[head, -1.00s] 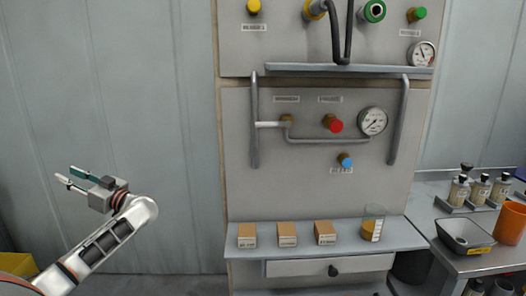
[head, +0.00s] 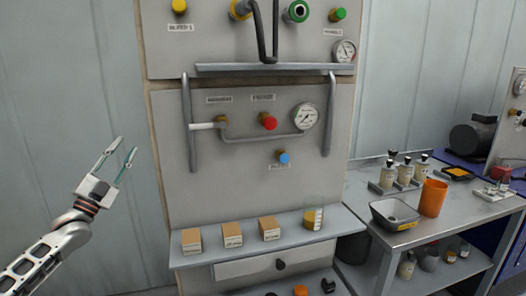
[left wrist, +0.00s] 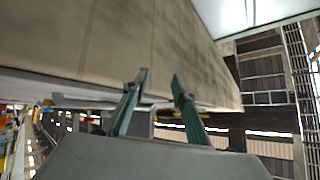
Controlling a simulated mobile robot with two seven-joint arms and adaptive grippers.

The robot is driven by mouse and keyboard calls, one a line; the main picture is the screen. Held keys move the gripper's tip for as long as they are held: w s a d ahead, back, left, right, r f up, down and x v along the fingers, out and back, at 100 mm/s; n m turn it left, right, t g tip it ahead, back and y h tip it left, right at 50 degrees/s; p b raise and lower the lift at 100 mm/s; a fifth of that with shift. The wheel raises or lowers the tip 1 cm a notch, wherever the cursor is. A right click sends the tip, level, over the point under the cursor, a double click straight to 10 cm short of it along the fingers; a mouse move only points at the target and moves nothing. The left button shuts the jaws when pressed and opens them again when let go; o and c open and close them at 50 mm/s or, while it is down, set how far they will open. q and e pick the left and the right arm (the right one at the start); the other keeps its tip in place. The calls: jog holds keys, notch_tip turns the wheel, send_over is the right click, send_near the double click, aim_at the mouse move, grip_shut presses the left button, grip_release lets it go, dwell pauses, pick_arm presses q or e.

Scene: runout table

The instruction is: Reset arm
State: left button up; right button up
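My left gripper (head: 118,152) is raised at the left of the head view, in front of the plain grey wall and to the left of the panel. Its two fingers point up and stand apart with nothing between them. In the left wrist view the fingers (left wrist: 158,80) are also apart and empty, with a wall or ceiling structure beyond. My right gripper is in neither view.
A grey panel (head: 240,175) carries a red knob (head: 269,121), a blue knob (head: 283,157) and gauges. A metal table (head: 410,235) at right holds bottles, a grey tray (head: 394,214) and an orange cup (head: 433,198).

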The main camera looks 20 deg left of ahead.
pick_arm(q)
jog(key=w+a+f+n+g+y, duration=0.2)
jog(key=a+f+n+g+y, duration=0.15)
jog(key=f, duration=0.45)
jog(key=w+a+f+n+g+y, duration=0.15)
jog(key=a+f+g+y, duration=0.3)
jog(key=f, duration=0.45)
jog(key=s+d+f+g+h, duration=0.2)
jog(key=s+d+f+h, duration=0.1)
jog(key=d+f, duration=0.8)
jog(key=s+d+f+n+g+h, duration=0.1)
jog(key=s+d+f+h, duration=0.1)
jog(key=s+d+f, duration=0.6)
jog(key=s+d+f+g+h, duration=0.1)
jog(key=s+d+f, duration=0.4)
jog(key=d+f, duration=0.55)
jog(key=s+d+f+n+g+h, duration=0.1)
jog(key=s+d+f, duration=0.2)
jog(key=s+d, duration=0.5)
jog(key=s+d+f+n+g+h, duration=0.1)
jog(key=s+d+f+n, duration=0.1)
jog(key=s+d, duration=0.7)
jog(key=shift+s+d+f+h, duration=0.3)
jog(key=shift+d+f, duration=0.25)
jog(key=shift+d, duration=0.15)
